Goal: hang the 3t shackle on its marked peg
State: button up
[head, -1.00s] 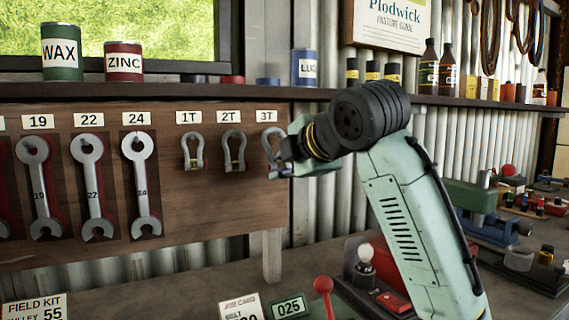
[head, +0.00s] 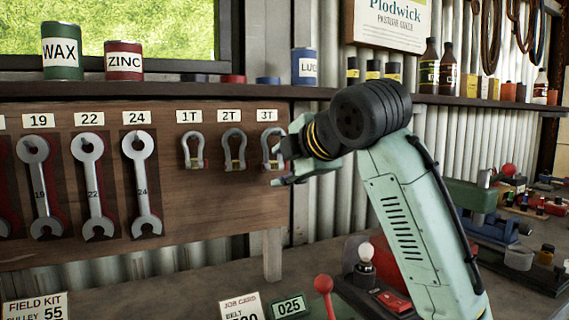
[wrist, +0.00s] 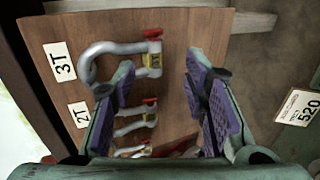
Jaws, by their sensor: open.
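The 3T shackle (head: 270,150) hangs on the board under the 3T label (head: 267,116), at the right end of the shackle row. In the wrist view the shackle (wrist: 120,60) shows its grey bow, red pin end and yellow tag, close to the 3T label (wrist: 62,63). The peg itself is hidden behind the shackle. My gripper (head: 281,165) is just right of the shackle, partly overlapping it in the head view. In the wrist view my gripper (wrist: 158,95) is open, its purple pads apart with nothing held between them.
The 1T shackle (head: 192,152) and 2T shackle (head: 234,150) hang to the left, then several wrenches (head: 142,185). A shelf (head: 200,93) with cans runs above the board (head: 190,225). A red-knobbed lever (head: 323,285) stands on the bench below.

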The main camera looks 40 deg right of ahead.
jog(key=v, duration=1.2)
